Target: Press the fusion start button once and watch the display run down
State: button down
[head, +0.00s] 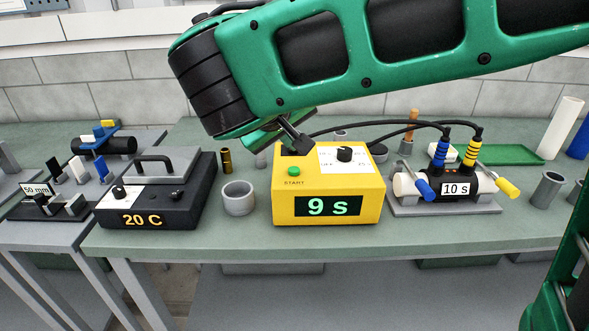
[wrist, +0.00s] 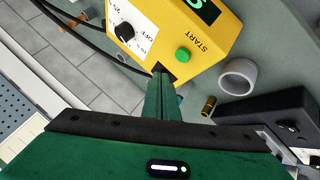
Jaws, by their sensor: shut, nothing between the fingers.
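The yellow fusion box (head: 375,209) stands on the bench. Its display (head: 328,206) reads 9 s in green digits. The green start button (head: 294,171) is on its top face at the left, above the word START; it also shows in the wrist view (wrist: 183,54). My gripper (head: 303,146) is shut and empty, its tips over the back left part of the box top. In the wrist view its tips (wrist: 163,74) appear beside the button, with the button in full view. Their height above the box is hard to tell.
Two black cables run from the box to a clamped pipe joint labelled 10 s (head: 456,188) at right. A grey ring (head: 238,198) stands left of the box, beside a black heater (head: 155,206) reading 20 C. A green tray (head: 512,153) lies at back right.

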jog(key=shift+r, duration=0.9)
